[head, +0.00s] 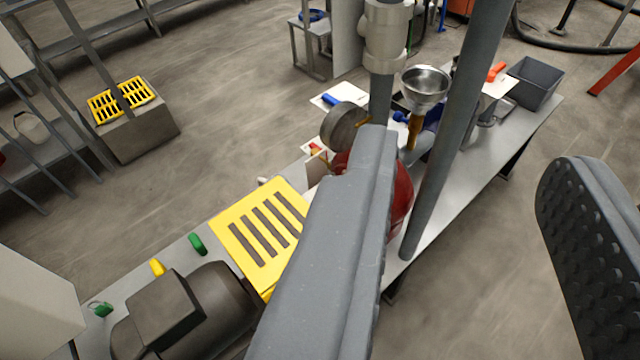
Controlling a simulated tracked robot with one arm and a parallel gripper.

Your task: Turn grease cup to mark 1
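No grease cup can be made out for certain; one may be hidden behind my gripper's near finger. A red pump body (402,190) shows partly behind that finger, on the grey bench. A yellow slotted guard (262,236) is left of the finger, beside a dark motor (222,300). A round gauge (343,126) sits just beyond the fingertip. My gripper (468,165) is open, its fingers wide apart. The right finger's studded pad faces left, over the floor. I see nothing held between the fingers. No mark 1 is legible.
A grey pole (456,130) rises between the fingers. A metal funnel (425,86) and a dark bin (534,82) are farther along the bench (480,165). Green (197,243) and yellow (157,267) handles stand near the motor.

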